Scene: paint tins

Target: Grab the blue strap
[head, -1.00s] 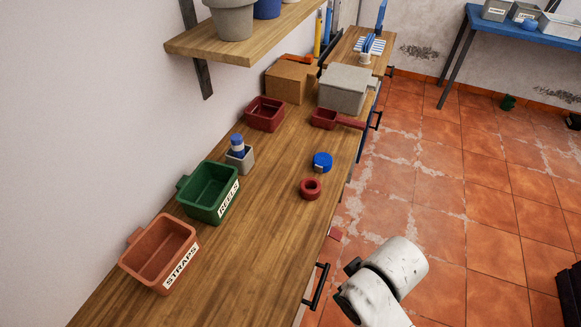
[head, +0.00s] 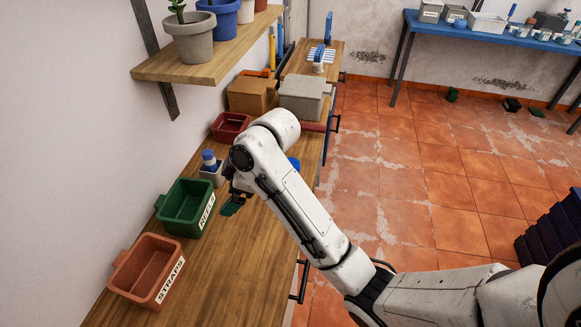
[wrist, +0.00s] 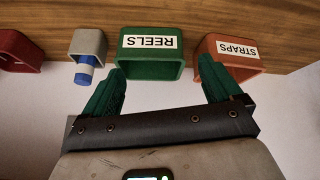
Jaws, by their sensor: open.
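A round blue thing (head: 294,163) shows only as a sliver behind my arm on the bench in the head view. It may be the blue strap, coiled, but I cannot tell for sure. It is not in the wrist view. My gripper (head: 232,207) is above the bench, close to the right of the green REELS bin (head: 186,205), with green fingers. In the wrist view my gripper (wrist: 163,72) is open with nothing between its fingers, facing the REELS bin (wrist: 150,71). The orange STRAPS bin (head: 146,268) looks empty in the head view.
A grey holder (head: 212,177) with a blue-capped bottle (head: 208,158) and a dark red bin (head: 229,126) stand farther back. A cardboard box (head: 252,95) and a grey box (head: 303,98) are behind. A shelf (head: 200,57) with pots overhangs. The near bench is clear.

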